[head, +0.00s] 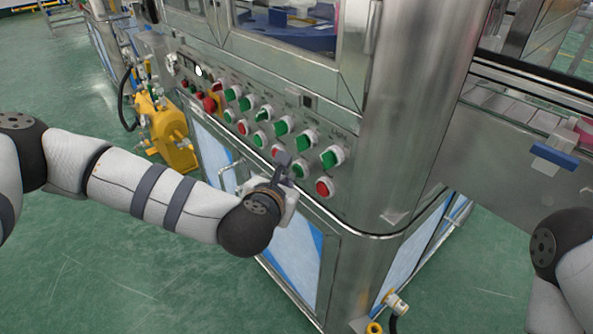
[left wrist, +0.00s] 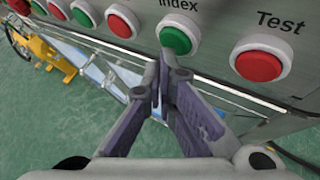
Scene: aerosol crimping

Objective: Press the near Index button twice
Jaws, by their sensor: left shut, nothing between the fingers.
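The near Index button is a green push button in a white ring, seen in the left wrist view (left wrist: 177,40) under a partly cut-off "Index" label. In the head view the green button (head: 299,169) sits low on the slanted panel, partly beside my left fingers. My left gripper (head: 284,161) is shut and empty in front of the panel. In the left wrist view its fingertips (left wrist: 170,66) are together just below the green button and overlap its lower edge. I cannot tell whether they touch it. My right gripper is out of view.
A red Test button (left wrist: 259,62) lies right of the Index button; it also shows in the head view (head: 324,187). Several green and red controls fill the steel panel (head: 262,92). A steel corner post (head: 400,110) stands to the right, and a yellow device (head: 165,130) stands left.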

